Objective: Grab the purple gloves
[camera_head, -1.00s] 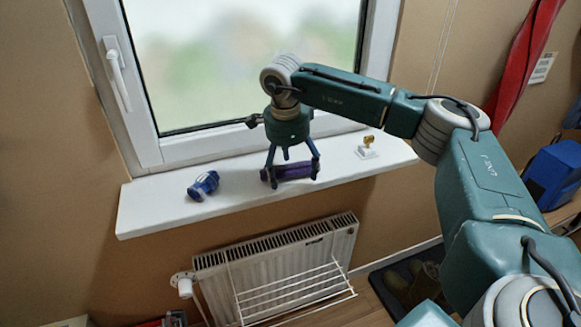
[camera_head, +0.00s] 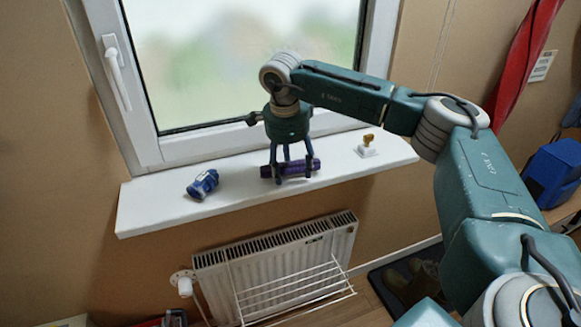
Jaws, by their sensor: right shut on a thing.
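The purple gloves (camera_head: 298,168) show as a dark purple roll lying along the white windowsill. My right gripper (camera_head: 292,177) points down over the sill, with its fingers shut around the middle of the roll. Both ends of the roll stick out past the fingers, and its middle is partly hidden by them. The roll appears to be at sill level; I cannot tell whether it is lifted. My left gripper is not in view.
A blue rolled item (camera_head: 203,184) lies on the windowsill (camera_head: 150,212) to the left. A small golden figure on a white base (camera_head: 367,147) stands to the right. The window (camera_head: 240,60) is close behind. A radiator (camera_head: 280,265) with a rack hangs below.

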